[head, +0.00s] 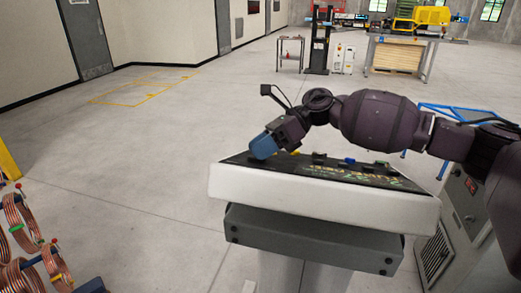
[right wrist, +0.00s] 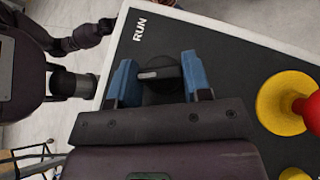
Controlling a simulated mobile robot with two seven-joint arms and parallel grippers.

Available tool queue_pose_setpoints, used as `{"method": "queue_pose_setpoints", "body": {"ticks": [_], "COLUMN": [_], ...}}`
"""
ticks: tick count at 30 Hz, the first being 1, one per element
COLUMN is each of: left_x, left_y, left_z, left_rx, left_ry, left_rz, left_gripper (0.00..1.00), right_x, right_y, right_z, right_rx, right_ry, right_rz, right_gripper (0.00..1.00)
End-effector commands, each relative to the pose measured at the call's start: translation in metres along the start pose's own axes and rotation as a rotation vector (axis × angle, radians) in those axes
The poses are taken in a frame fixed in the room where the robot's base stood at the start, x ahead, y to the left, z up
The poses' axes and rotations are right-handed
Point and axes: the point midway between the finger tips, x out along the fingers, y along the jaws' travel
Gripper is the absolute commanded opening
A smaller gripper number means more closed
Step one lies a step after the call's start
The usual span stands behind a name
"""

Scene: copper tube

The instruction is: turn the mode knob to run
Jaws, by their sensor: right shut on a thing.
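The console panel (head: 330,196) stands in front of me, with a white rim and a dark sloped face. My right gripper (head: 264,146) reaches its left end from the right, blue fingers down. In the right wrist view, the black mode knob (right wrist: 166,73) sits between the two blue fingers of my right gripper (right wrist: 160,80), which is shut on it. The knob's pale mark lies on its left end, roughly level in the picture. The white RUN label (right wrist: 140,29) is above and left of the knob. In the head view the fingers hide the knob. My left gripper is not seen.
A red button on a yellow base (right wrist: 283,103) is right of the knob. Other small controls (head: 350,161) line the panel. Copper coils (head: 22,225) hang at lower left. A workbench (head: 405,45) stands at the back. The floor left of the console is clear.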

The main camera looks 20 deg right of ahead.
Motion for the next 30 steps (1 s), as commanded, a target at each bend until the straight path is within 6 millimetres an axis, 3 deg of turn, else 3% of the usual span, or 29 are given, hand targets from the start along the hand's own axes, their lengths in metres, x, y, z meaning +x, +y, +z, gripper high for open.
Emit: {"method": "queue_pose_setpoints", "body": {"ticks": [11,20,30], "left_x": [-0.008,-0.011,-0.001], "left_y": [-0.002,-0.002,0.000], "left_z": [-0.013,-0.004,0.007], "left_rx": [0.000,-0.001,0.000], "left_ry": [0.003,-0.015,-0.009], "left_rz": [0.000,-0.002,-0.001], "left_gripper": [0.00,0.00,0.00], "right_x": [-0.001,0.000,0.003], "right_y": [0.003,0.004,0.004], "right_z": [0.002,0.002,0.000], "right_rx": [0.206,0.335,0.478], "right_ry": [0.002,0.001,0.002], "right_rz": [-0.253,-0.411,-0.583], "right_gripper": [0.21,0.21,0.21]}}
